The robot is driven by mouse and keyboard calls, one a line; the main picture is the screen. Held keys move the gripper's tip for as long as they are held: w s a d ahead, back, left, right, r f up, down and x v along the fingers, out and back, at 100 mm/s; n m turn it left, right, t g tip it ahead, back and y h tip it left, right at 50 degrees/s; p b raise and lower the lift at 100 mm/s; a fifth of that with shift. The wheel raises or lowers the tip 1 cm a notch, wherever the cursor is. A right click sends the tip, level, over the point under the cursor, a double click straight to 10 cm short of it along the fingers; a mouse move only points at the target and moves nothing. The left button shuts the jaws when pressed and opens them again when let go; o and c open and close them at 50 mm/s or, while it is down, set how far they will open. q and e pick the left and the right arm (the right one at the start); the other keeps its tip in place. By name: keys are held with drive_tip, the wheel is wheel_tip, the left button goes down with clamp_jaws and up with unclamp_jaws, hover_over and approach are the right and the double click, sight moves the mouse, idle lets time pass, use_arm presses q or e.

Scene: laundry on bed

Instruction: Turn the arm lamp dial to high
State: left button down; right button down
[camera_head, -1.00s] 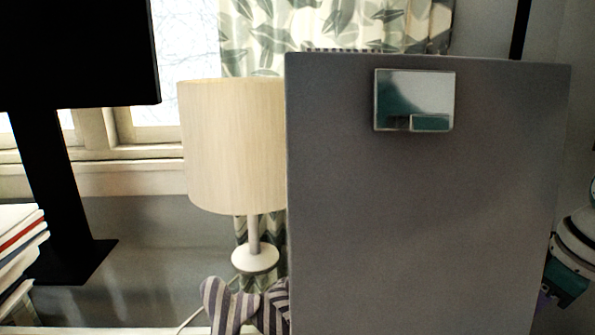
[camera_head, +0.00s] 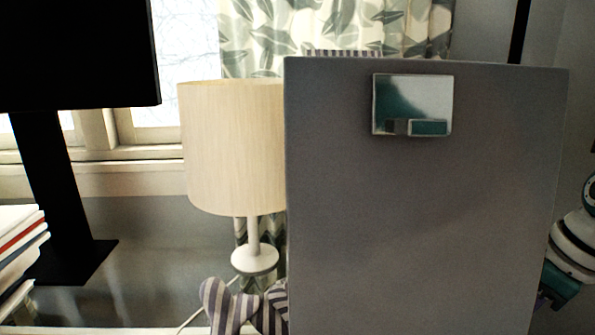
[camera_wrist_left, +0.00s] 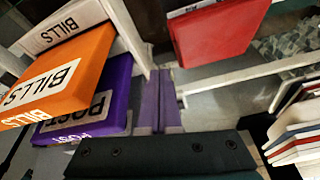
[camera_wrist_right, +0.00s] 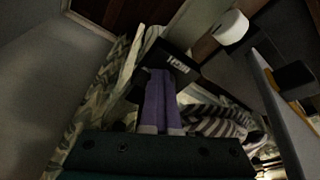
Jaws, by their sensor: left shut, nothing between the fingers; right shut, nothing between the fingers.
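A small black block with white lettering (camera_wrist_right: 178,62), which seems to read "HIGH", lies just beyond the fingertips of my right gripper (camera_wrist_right: 160,72) in the right wrist view. The fingers overlap its left part, so I cannot tell whether they touch it. The right gripper is shut and empty. No dial is clearly visible, and I cannot make out the arm lamp for sure. In the head view a grey panel hides most of the right side. My left gripper (camera_wrist_left: 165,72) is shut and empty, near a purple box (camera_wrist_left: 100,105) and an orange box (camera_wrist_left: 60,80) marked BILLS.
A cream-shaded lamp (camera_head: 232,145) stands left of the grey panel (camera_head: 420,230) in the head view. A striped cushion (camera_head: 228,308) lies below it. Books (camera_head: 18,240) stack at far left. A red box (camera_wrist_left: 215,35) is beyond my left gripper. A white cylinder (camera_wrist_right: 230,27) shows at upper right.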

drive_tip(key=shift+s+a+r+p, duration=0.1)
drive_tip(key=shift+s+a+p, duration=0.25)
drive_tip(key=shift+a+p, duration=0.45)
drive_tip(key=shift+s+a+p, duration=0.1)
drive_tip(key=shift+p, duration=0.45)
drive_tip(key=shift+s+p, duration=0.35)
drive_tip(key=shift+p, duration=0.35)
wheel_tip(320, 180, up, 6)
drive_tip(key=p, duration=0.5)
drive_tip(key=shift+p, duration=0.4)
drive_tip(key=shift+s, duration=0.1)
